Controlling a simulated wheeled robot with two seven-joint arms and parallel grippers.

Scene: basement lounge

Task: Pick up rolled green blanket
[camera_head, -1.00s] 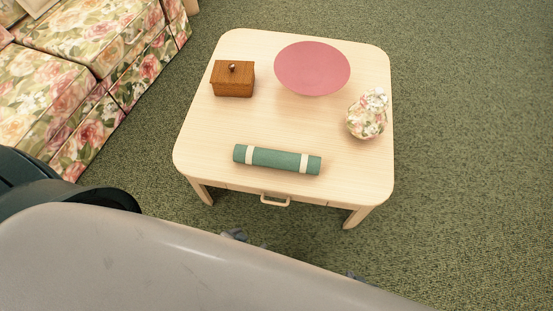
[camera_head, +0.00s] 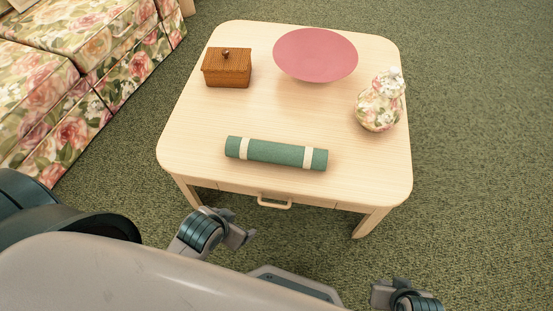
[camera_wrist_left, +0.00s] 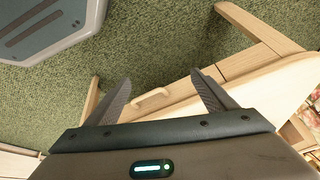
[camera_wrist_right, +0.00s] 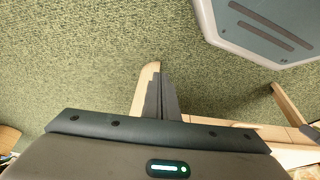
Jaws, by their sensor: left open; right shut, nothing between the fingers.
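The rolled green blanket (camera_head: 275,152) lies on the light wooden table (camera_head: 190,150), near its front edge. It has two pale bands and runs left to right. My left gripper (camera_head: 243,234) is in front of the table, below the blanket in the head view and apart from it. In the left wrist view this gripper (camera_wrist_left: 162,90) is open and empty, with the table's drawer handle seen between its fingers. My right gripper (camera_head: 388,287) is in front of the table's right side. In the right wrist view its fingers (camera_wrist_right: 160,82) are together with nothing between them.
On the table stand a brown wooden box (camera_head: 228,70), a pink bowl (camera_head: 315,55) and a floral vase (camera_head: 378,105). A drawer handle (camera_head: 274,203) sticks out at the table front. A floral sofa (camera_head: 75,110) is at the left. Carpet at the right is clear.

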